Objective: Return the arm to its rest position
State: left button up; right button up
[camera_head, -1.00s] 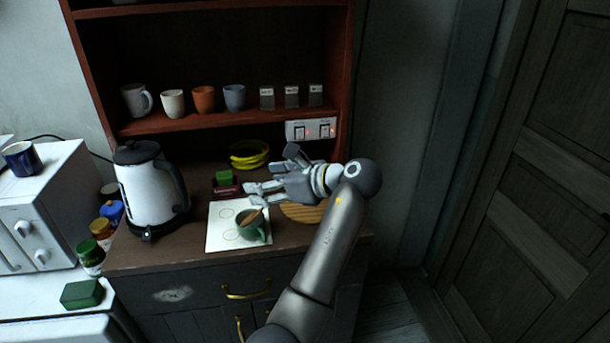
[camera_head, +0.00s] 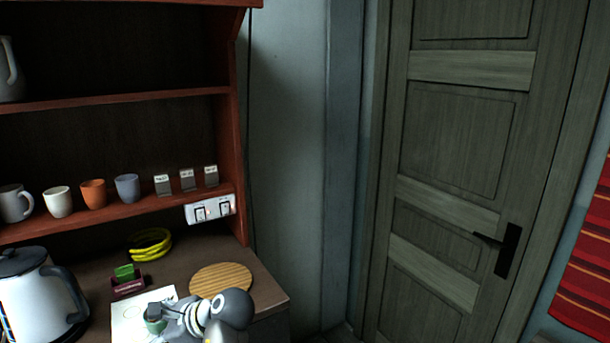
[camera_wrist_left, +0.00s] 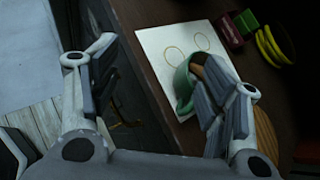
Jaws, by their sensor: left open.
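My left gripper (camera_head: 168,320) is at the bottom of the head view, over the counter and close to the green mug (camera_head: 154,326). In the left wrist view, the fingers of my left gripper (camera_wrist_left: 152,68) are spread wide with nothing between them. The green mug (camera_wrist_left: 183,88) shows there beside the right finger, which partly covers it; I cannot tell whether they touch. The mug stands on a white sheet (camera_wrist_left: 160,48) with ring marks, and something brown shows at its mouth. My right gripper is in neither view.
Cups line the shelf (camera_head: 110,212) above. A closed door (camera_head: 450,150) is at right.

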pick_arm(q)
jog(key=s+d+f+n+h, duration=0.2)
jog(key=s+f+n+h, duration=0.5)
jog(key=s+f, duration=0.9)
jog(key=s+d+n+h, duration=0.2)
jog(key=s+d+n, duration=0.2)
jog(key=s, duration=0.3)
jog(key=s+d+n+h, duration=0.3)
jog(key=s+d+n, duration=0.15)
jog(key=s, duration=0.35)
notch_tip(320, 180, down, 29)
jog(key=s+a+b, duration=0.1)
jog(key=b, duration=0.1)
jog(key=s+a+f+g+b, duration=0.1)
jog(key=s+a+f+g, duration=0.1)
jog(key=s+f, duration=1.5)
jog(key=shift+a+f+y, duration=0.15)
jog(key=shift+a+y, duration=0.25)
jog(key=shift+a, duration=0.1)
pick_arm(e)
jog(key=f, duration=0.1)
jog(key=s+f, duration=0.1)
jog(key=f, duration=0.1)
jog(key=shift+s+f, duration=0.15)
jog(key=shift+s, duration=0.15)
pick_arm(q)
jog(key=shift+m, duration=0.25)
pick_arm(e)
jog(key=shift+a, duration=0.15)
